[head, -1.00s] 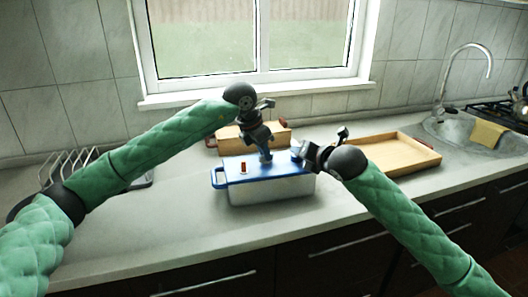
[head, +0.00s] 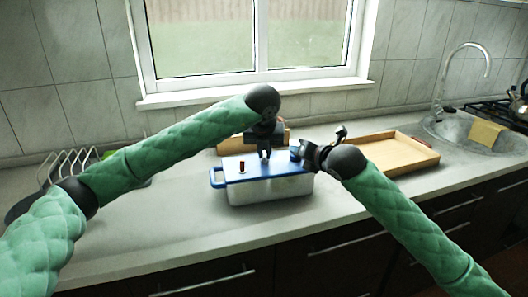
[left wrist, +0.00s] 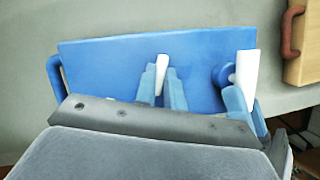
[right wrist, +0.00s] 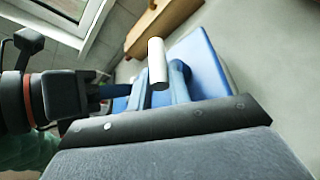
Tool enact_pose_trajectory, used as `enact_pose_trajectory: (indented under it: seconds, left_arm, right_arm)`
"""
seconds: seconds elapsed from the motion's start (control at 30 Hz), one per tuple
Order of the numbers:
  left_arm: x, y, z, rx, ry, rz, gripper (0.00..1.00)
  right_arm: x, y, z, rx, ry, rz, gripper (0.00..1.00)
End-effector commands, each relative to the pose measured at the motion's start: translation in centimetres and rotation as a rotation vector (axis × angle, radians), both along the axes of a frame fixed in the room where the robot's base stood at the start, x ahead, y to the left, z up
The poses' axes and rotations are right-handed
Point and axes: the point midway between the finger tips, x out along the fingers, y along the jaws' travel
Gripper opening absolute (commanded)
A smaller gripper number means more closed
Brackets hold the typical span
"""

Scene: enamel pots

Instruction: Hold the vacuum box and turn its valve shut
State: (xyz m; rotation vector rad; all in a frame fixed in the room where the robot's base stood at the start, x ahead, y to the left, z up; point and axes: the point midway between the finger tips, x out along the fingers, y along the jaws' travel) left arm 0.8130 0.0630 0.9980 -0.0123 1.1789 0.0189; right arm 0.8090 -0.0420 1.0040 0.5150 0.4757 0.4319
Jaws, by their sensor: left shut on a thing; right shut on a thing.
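The vacuum box (head: 270,190) is pale grey with a blue lid (head: 240,174) and a blue handle (head: 216,178) at its left end. A small red piece on a white base (head: 242,167) stands on the lid's left part. My left gripper (head: 266,155) points down at the lid's middle, shut on a white post (left wrist: 161,70). My right gripper (head: 302,153) comes from the right, shut on a white lever (right wrist: 157,62). The left wrist view shows this lever beside a round blue knob (left wrist: 224,75) at the lid's right end. The fingers partly hide both contacts.
A wooden box (head: 232,145) stands close behind the vacuum box. A wooden tray (head: 400,155) lies to the right, before the sink (head: 455,128). A wire rack (head: 62,166) stands at left. The counter left of the box is clear; its front edge is near.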

Motion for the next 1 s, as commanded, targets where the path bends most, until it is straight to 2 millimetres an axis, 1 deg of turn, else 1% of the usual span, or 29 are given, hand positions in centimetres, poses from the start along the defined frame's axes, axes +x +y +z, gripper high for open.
enact_pose_trajectory:
  seconds: [0.2,0.43,0.63,1.0]
  left_arm:
    - [0.07,-0.03,0.04,0.002,0.0,0.159,0.0]
    - [0.11,-0.1,0.07,0.0,-0.001,0.269,0.0]
    - [0.12,-0.07,0.07,0.001,-0.002,0.315,0.0]
    - [0.11,-0.05,0.07,0.001,-0.002,0.328,0.0]
  right_arm:
    - [-0.02,-0.01,-0.04,0.0,0.001,0.001,0.0]
    - [-0.02,-0.02,-0.04,-0.001,0.0,-0.001,0.0]
    - [-0.01,-0.03,-0.03,-0.001,0.0,-0.001,0.0]
    - [0.01,-0.05,-0.03,-0.001,0.0,-0.001,0.0]
